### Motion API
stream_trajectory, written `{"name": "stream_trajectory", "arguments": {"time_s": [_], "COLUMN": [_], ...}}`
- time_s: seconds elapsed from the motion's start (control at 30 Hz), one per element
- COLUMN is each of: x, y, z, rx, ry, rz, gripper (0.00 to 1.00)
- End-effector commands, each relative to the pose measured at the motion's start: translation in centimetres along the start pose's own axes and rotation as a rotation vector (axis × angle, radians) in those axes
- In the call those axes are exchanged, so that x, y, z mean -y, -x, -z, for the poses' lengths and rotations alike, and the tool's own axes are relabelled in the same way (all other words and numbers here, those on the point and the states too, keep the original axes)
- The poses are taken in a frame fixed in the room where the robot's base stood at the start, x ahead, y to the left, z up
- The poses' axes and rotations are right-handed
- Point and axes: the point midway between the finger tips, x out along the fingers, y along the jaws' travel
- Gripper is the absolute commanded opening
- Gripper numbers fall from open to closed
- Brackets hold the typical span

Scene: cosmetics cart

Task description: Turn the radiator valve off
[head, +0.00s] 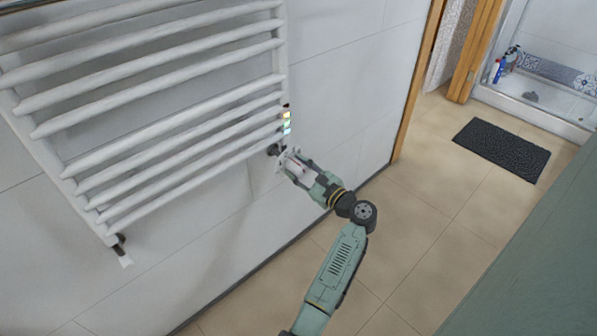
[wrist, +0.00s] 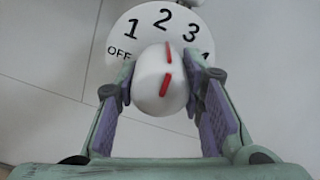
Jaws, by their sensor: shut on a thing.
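The radiator valve has a white dial face (wrist: 120,39) marked OFF, 1, 2 and 3, with a further mark at the right partly hidden. Its rounded white knob (wrist: 150,72) stands in front of the dial and carries red line marks. The upper red line points up, close to the 2 and a little toward the 3. My gripper (wrist: 160,80) is shut on the knob, with one purple-padded finger on each side. In the head view, my gripper (head: 293,165) is at the radiator's lower right corner and hides most of the valve.
The white towel radiator (head: 150,130) hangs on the tiled wall above and left of my gripper. Coloured labels (head: 287,122) sit just above the valve. Another fitting (head: 122,250) is at the radiator's lower left. The tiled floor (head: 430,230) at right is clear; a dark mat (head: 502,150) lies farther back.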

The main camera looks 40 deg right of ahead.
Motion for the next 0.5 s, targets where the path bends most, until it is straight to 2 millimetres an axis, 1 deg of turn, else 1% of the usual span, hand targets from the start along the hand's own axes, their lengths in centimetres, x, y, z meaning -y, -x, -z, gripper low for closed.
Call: {"name": "stream_trajectory", "arguments": {"time_s": [0.03,0.5], "x": [-0.13,-0.08], "y": [0.02,0.01], "z": [0.23,0.32], "rx": [0.001,0.001], "ry": [0.046,0.493], "rz": [-0.001,-0.001], "gripper": [0.08,0.08]}}
